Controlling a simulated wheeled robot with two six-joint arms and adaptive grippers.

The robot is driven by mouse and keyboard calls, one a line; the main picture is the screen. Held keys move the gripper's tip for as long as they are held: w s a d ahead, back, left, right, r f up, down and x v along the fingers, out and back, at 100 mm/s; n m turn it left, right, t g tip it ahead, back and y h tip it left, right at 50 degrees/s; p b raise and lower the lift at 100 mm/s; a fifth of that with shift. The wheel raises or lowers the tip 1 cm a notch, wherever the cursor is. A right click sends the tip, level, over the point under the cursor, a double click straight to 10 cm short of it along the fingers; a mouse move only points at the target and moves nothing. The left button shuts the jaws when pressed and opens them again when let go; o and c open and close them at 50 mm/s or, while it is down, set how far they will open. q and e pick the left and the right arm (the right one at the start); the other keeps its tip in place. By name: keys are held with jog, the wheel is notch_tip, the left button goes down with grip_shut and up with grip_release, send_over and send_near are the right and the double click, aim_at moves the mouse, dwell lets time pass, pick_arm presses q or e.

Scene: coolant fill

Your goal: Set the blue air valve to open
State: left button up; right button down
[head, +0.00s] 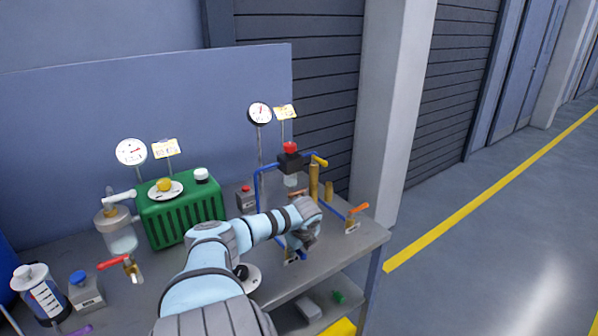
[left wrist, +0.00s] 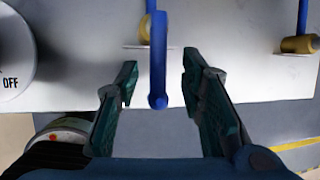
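The blue air valve (left wrist: 158,60) shows in the left wrist view as a blue lever with a rounded end, in front of a brass fitting. My left gripper (left wrist: 158,85) is open, with one dark finger on each side of the lever's near end and a gap on both sides. In the head view, my left gripper (head: 301,243) is over the table's front edge, below the blue pipe frame, and hides most of the valve there. My right gripper is not in view.
Blue pipes (head: 258,190) and a brass cylinder (head: 314,182) stand just behind the gripper. An orange-handled valve (head: 357,210) is to the right. A white dial marked OFF (left wrist: 12,55) is at left in the wrist view. A green radiator (head: 182,215) stands further left.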

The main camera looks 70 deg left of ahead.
pick_arm(q)
jog(key=shift+d+r, duration=0.1)
jog(key=shift+r, duration=0.1)
jog(key=s+d, duration=0.2)
jog(key=d, duration=1)
jog(key=shift+s+r, duration=0.3)
jog(key=shift+s, duration=0.1)
